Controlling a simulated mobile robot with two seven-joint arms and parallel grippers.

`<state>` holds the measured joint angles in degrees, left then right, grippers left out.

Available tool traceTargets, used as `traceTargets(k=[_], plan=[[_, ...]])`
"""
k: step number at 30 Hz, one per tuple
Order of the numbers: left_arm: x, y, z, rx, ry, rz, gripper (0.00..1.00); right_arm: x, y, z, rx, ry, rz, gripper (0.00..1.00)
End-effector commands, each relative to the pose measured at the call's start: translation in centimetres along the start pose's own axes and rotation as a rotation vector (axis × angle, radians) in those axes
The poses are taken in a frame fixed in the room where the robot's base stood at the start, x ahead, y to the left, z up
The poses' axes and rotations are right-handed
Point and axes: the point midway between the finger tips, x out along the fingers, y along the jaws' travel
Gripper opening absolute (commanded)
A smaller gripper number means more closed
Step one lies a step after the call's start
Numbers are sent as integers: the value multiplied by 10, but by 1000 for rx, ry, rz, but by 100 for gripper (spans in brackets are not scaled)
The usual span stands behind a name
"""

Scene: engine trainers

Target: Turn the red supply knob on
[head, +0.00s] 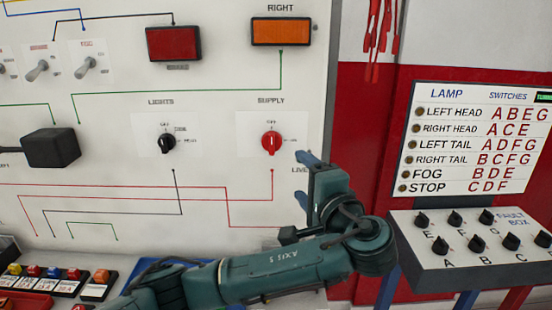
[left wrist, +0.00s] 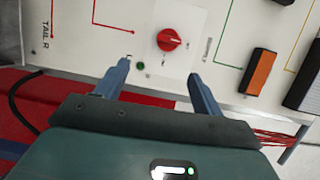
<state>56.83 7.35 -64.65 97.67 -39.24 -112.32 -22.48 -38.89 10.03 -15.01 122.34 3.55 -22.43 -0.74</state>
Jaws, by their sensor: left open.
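The red supply knob (head: 271,141) is on the white panel, below the SUPPLY label, with OFF printed above it and LIVE at its lower right. It has a pale line on its face, and I cannot tell its exact setting. It also shows in the left wrist view (left wrist: 169,39), just beyond the fingertips. My left gripper (head: 304,178) is open and empty, to the right of the knob and a little below it, apart from it. In the left wrist view its two blue fingers (left wrist: 160,71) are spread wide.
A black lights knob (head: 167,142) is left of the supply knob. An orange lamp (head: 281,31) and a red lamp (head: 173,43) stick out above. A grey fault box (head: 475,240) with several black knobs stands at the right, below a lamp chart (head: 474,138).

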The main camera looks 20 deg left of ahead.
Motion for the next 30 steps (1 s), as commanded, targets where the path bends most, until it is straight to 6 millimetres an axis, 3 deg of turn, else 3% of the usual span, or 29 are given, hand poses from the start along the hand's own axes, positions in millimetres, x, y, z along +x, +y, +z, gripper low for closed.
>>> traceTargets(k=[3,8,21,30], plan=[[0,-12,3,-1,-31,-39,68,0,-1,1,-3,4,-5,36],[13,-14,4,0,-34,-46,68,1,-1,1,-5,4,-8,36],[99,-18,8,-1,-38,-37,68,-4,0,-9,-21,3,-1,36],[128,-17,8,-1,-34,-36,68,-4,1,-9,-32,-2,4,36]])
